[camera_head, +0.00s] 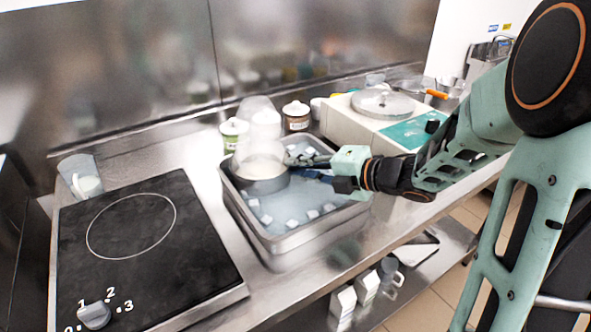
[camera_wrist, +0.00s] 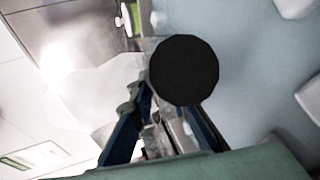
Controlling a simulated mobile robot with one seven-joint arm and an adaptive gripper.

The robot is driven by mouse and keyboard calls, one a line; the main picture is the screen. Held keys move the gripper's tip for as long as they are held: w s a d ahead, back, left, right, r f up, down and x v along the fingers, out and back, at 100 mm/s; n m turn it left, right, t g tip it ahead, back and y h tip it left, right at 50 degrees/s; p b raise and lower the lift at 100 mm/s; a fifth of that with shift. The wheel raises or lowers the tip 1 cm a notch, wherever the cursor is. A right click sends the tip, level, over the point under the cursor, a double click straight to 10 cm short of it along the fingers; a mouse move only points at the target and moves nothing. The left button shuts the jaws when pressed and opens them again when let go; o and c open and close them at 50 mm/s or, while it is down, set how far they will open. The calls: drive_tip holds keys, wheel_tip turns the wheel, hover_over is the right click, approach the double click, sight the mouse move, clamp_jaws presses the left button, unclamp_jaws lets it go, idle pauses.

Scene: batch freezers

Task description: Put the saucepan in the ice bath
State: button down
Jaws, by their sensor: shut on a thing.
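The saucepan (camera_head: 262,186) is a grey round pan with pale contents, in the head view. It is within the back left part of the ice bath (camera_head: 285,242), a metal tray of bluish water with white ice cubes. The pan looks level; I cannot tell whether it rests on the tray's bottom. My gripper (camera_head: 312,168) reaches in from the right and is shut on the saucepan's handle, whose dark round end (camera_wrist: 184,70) shows close up in the wrist view between the blue fingers. The fingers' contact is partly hidden.
A black hob (camera_head: 150,240) with a knob is left of the tray. A glass (camera_head: 82,178) stands behind it. Jars (camera_head: 296,116) stand behind the tray. A white and teal machine (camera_head: 375,125) with a lid is at the back right. Pale steam hangs over the saucepan.

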drive_tip(key=shift+r, duration=0.1)
drive_tip(key=c, duration=1.8)
unclamp_jaws()
drive_tip(key=shift+f, duration=0.2)
drive_tip(key=shift+c, duration=0.2)
drive_tip(key=shift+r, duration=0.1)
drive_tip(key=shift+d+r, duration=0.1)
drive_tip(key=shift+r, duration=0.1)
drive_tip(key=p+v, duration=0.1)
drive_tip(key=v, duration=1.1)
drive_tip(key=shift+f, duration=0.1)
